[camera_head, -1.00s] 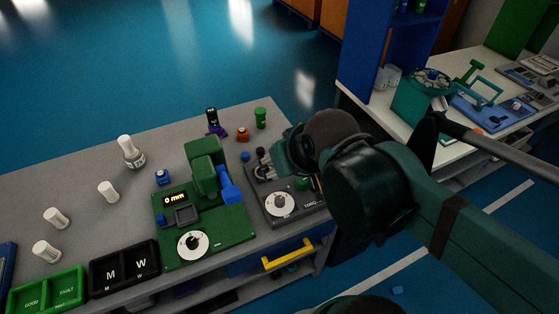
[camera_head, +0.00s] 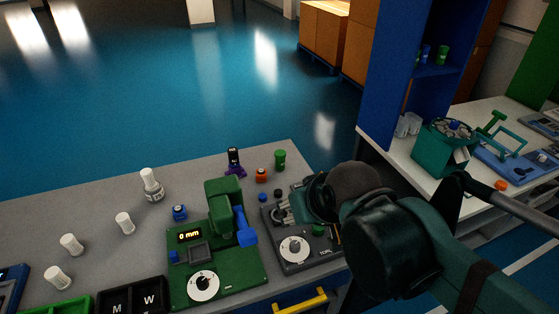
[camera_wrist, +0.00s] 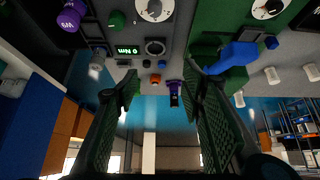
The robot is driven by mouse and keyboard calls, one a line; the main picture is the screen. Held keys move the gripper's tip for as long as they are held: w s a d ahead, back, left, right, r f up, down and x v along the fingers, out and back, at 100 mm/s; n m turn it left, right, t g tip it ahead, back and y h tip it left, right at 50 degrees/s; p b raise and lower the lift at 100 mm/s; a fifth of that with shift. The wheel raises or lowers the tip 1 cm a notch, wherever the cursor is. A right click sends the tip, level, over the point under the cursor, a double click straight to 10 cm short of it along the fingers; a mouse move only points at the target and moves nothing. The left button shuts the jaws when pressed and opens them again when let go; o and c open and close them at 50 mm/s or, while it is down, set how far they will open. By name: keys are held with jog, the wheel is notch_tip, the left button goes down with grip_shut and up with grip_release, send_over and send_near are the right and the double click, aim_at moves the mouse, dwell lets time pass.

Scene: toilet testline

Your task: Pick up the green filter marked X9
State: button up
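A small green cylinder (camera_head: 280,160) stands upright near the far right corner of the grey table; its marking is too small to read. In the head view my gripper (camera_head: 286,212) hangs over the grey test device, on the near side of the cylinder and apart from it. In the wrist view my gripper (camera_wrist: 160,84) has its two green fingers spread wide with nothing held between them. Other green items stand on the blue shelf (camera_head: 442,55), their marks unreadable. A green knob-like piece (camera_wrist: 116,20) shows near a purple item marked W5 (camera_wrist: 72,15).
An orange-red piece (camera_head: 261,175) and a purple-based dark piece (camera_head: 235,163) stand left of the cylinder. The green gauge (camera_head: 215,260) and grey dial device (camera_head: 300,258) fill the near side. White bottles (camera_head: 151,184) stand left. A white table (camera_head: 470,180) is at right.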

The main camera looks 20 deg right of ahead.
jog(key=shift+o, duration=0.8)
jog(key=w+d+r+m+g+h+p, duration=0.1)
jog(key=w+r+m, duration=0.1)
jog(key=w, duration=0.4)
jog(key=w+d+r+m+g+p, duration=0.1)
jog(key=w+d+r+m, duration=0.15)
jog(key=w, duration=0.45)
jog(key=m+g+h+p, duration=0.2)
jog(key=m+g+p, duration=0.15)
jog(key=m, duration=0.45)
send_over(278, 154)
jog(key=s+a, duration=0.4)
jog(key=s, duration=0.5)
notch_tip(278, 154, down, 8)
jog(key=w+f+m, duration=0.1)
jog(key=w+f, duration=0.2)
jog(key=w+d+f+m+g+h+p, duration=0.1)
jog(key=w+f+m, duration=0.1)
jog(key=f, duration=0.2)
jog(key=w+d+f+m+p, duration=0.1)
jog(key=w+f, duration=0.2)
jog(key=shift+w+d+f+m, duration=0.15)
jog(key=shift+w+f+m, duration=0.1)
jog(key=shift+w+f, duration=0.15)
jog(key=shift+w+f+g, duration=0.25)
jog(key=shift+f, duration=0.3)
jog(key=shift+h, duration=0.3)
